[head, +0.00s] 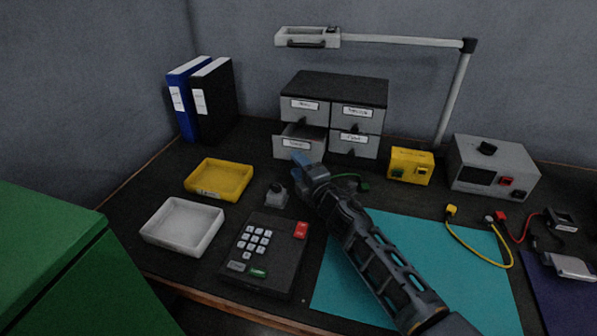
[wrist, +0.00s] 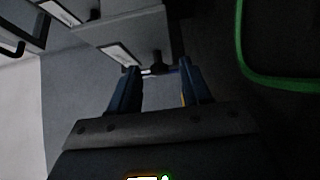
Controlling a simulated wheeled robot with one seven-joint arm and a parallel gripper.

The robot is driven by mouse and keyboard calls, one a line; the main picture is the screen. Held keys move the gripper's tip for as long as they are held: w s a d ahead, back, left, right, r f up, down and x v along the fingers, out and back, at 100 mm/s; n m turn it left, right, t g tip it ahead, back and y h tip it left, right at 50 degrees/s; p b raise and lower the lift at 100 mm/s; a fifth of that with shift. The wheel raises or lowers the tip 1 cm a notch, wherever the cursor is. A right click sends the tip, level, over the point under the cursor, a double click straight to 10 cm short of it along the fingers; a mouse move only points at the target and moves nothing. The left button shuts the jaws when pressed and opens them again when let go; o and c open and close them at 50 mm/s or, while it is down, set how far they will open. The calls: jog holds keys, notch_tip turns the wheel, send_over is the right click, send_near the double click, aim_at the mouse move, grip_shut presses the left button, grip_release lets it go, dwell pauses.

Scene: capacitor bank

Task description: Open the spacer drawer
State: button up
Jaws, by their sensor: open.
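The small grey cabinet (head: 358,88) at the back of the bench has labelled drawers in two columns. The lower-left drawer (head: 291,152) stands partly pulled out, its inside showing dark; its label is too blurred to read surely. The other drawers look shut. My gripper (head: 302,160) is in front of that drawer's right part and hides its knob in the head view. In the wrist view my gripper (wrist: 159,72) has its two blue fingers apart, with a dark knob (wrist: 157,64) on a labelled drawer front (wrist: 120,50) between or just beyond the tips. Contact cannot be told.
A yellow tray (head: 218,180), a white tray (head: 183,225) and a keypad box (head: 264,255) lie left of my arm. A yellow box (head: 411,166) and a grey instrument (head: 494,168) stand right of the cabinet. A green cable (wrist: 242,50) runs nearby.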

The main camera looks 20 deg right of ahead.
jog(key=shift+w, duration=0.1)
jog(key=shift+c, duration=0.2)
grip_shut()
dwell(0.5)
